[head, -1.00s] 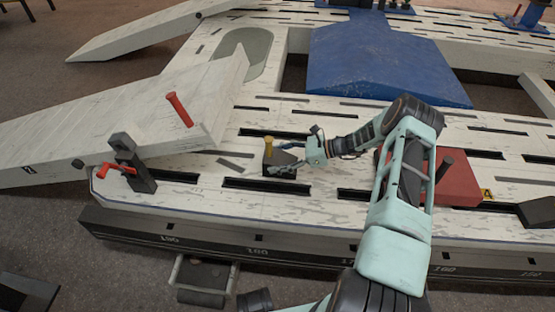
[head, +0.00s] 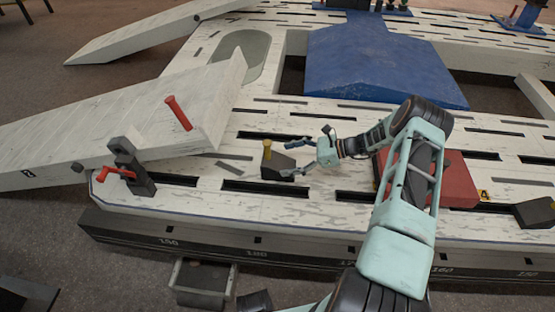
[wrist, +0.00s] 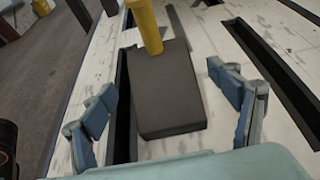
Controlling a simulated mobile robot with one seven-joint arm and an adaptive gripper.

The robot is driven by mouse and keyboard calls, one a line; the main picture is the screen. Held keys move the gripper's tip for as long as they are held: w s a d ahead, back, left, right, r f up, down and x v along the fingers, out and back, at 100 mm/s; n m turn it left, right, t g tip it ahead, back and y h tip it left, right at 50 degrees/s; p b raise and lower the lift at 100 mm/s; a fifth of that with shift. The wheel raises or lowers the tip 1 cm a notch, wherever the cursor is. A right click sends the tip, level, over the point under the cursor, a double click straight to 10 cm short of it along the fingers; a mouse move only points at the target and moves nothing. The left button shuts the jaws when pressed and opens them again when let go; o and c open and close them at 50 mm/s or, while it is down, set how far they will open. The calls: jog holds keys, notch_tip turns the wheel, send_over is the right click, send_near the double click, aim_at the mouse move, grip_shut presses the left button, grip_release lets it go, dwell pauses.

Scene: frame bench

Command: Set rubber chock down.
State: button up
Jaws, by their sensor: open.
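The rubber chock (head: 277,163) is a dark wedge-like block with a yellow peg (head: 267,149) at its far end. It rests on the white slotted bench deck (head: 330,211), over or beside a dark slot. My gripper (head: 281,158) is open at the right of the chock, its fingers spread. In the wrist view the chock (wrist: 165,95) lies ahead of and partly between the open blue fingers (wrist: 168,112), with a visible gap on both sides. The chock's underside is hidden.
A dark clamp with a red handle (head: 123,172) stands at the left front. A white ramp (head: 110,120) with a red handle (head: 178,113) lies behind it. A red block (head: 455,184) is under my arm at right. A blue plate (head: 385,65) lies at the back.

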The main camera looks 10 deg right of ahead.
jog(key=v, duration=0.7)
jog(key=shift+d+p, duration=0.25)
jog(key=shift+p, duration=0.2)
jog(key=shift+s+r, duration=0.1)
